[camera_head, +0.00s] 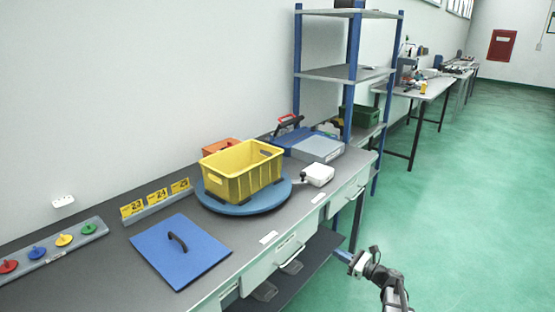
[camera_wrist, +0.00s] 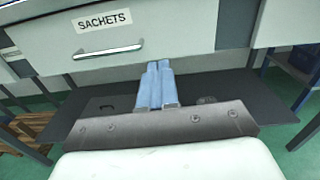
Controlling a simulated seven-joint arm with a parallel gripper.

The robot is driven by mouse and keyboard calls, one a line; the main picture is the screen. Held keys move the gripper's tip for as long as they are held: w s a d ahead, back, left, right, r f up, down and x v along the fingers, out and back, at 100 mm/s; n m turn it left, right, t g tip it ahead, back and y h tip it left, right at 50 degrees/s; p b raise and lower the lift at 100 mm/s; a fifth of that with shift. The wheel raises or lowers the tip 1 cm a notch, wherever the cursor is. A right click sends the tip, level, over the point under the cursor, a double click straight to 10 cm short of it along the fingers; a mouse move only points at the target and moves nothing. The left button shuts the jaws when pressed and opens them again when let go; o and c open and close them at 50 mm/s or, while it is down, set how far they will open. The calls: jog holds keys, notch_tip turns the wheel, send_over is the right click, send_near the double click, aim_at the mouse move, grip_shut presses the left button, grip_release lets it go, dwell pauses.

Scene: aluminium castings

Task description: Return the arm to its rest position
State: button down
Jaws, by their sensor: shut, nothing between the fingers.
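My gripper (camera_head: 357,264) is in front of the workbench, beside its lower shelf, at the lower right of the head view. In the wrist view its two pale blue fingers (camera_wrist: 154,82) lie together with nothing between them. They point towards a drawer labelled SACHETS (camera_wrist: 105,30), which looks closed. My arm comes in from the lower right edge of the head view.
The bench holds a yellow crate (camera_head: 243,171) on a blue turntable (camera_head: 222,206), a blue lid with a handle (camera_head: 200,255) and a white device (camera_head: 317,175). A dark lower shelf (camera_wrist: 235,90) runs under the drawers. Green floor (camera_head: 460,200) lies open to the right.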

jog(key=s+a+f+n+g+h, duration=0.1)
jog(key=s+f+n+g+h, duration=0.6)
jog(key=s+f+n+g, duration=0.9)
jog(key=s+a+f+n+g+h, duration=0.1)
jog(key=s+a+f+n+h, duration=0.1)
jog(key=s, duration=0.9)
jog(key=s+a+f+n+g+h, duration=0.1)
jog(key=s+a+f+n+h, duration=0.1)
jog(key=s+a+f+n, duration=0.3)
jog(key=s+a+f+n+g+h, duration=0.1)
jog(key=s+a+f+n, duration=0.2)
jog(key=s+f, duration=0.6)
jog(key=s+a, duration=0.2)
jog(key=s, duration=0.8)
jog(key=shift+f+n+g+h, duration=0.15)
jog(key=shift+n+g+h, duration=0.15)
jog(key=shift+h, duration=0.1)
